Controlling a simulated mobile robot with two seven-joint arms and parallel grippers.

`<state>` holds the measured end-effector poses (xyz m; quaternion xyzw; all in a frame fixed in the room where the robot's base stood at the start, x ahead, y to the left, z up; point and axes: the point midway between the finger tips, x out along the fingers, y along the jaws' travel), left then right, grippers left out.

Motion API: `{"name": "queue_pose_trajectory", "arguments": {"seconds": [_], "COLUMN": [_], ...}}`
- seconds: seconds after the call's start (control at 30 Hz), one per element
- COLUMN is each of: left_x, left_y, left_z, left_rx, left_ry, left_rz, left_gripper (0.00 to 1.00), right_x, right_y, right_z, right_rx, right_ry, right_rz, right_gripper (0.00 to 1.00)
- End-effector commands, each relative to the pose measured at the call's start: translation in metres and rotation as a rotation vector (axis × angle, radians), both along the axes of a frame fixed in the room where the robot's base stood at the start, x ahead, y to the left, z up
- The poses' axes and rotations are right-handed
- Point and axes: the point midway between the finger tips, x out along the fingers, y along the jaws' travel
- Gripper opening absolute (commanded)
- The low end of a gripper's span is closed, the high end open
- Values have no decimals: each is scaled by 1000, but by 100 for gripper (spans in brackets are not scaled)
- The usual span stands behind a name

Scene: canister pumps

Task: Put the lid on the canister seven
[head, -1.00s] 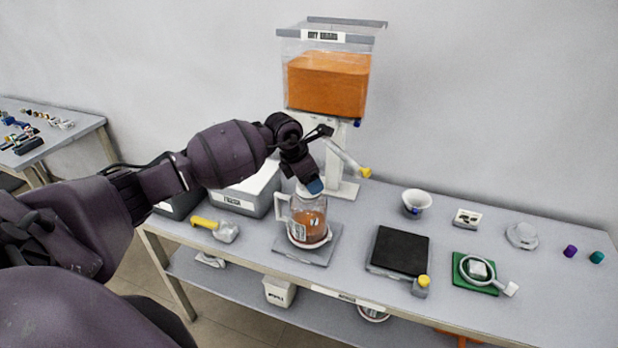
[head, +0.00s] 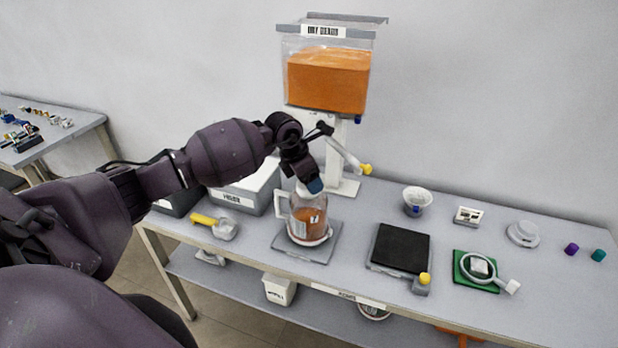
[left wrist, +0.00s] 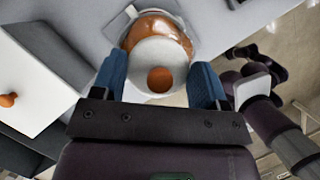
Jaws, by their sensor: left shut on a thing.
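The canister (head: 309,222) is a clear jug with a light handle and orange contents. It stands upright on a grey plate (head: 322,250) on the table; its orange contents (left wrist: 158,24) also show in the left wrist view. My left gripper (head: 312,186) is directly over the canister's mouth, pointing down. In the left wrist view its blue fingers (left wrist: 160,84) are on either side of a round white lid (left wrist: 150,54) with an orange-brown round middle, and are shut on it. I cannot tell whether the lid touches the rim.
A dispenser with an orange-filled hopper (head: 327,80) and a yellow-tipped lever (head: 366,169) stands behind the canister. A pale bin (head: 247,190) and a yellow-handled scoop (head: 222,229) are to the left. A black-topped scale (head: 402,247) and a green mat (head: 462,280) are to the right.

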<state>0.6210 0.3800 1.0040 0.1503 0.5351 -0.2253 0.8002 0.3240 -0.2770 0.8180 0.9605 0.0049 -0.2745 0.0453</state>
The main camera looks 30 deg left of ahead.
Motion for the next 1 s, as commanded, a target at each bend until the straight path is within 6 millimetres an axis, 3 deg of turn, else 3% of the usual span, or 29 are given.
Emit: {"name": "queue_pose_trajectory", "arguments": {"seconds": [0.93,0.97,1.0], "left_x": [0,0,0], "left_y": [0,0,0], "left_z": [-1,-1,-1], "left_rx": [0,0,0], "left_ry": [0,0,0], "left_rz": [0,0,0], "left_gripper": [45,69,75], "right_x": [-2,-3,-3], "right_y": [-1,-1,-1], "right_z": [-4,-5,-5], "right_rx": [-1,-2,-1], "right_ry": [5,6,7], "right_rz": [0,-1,-1], "right_gripper": [53,53,53]}}
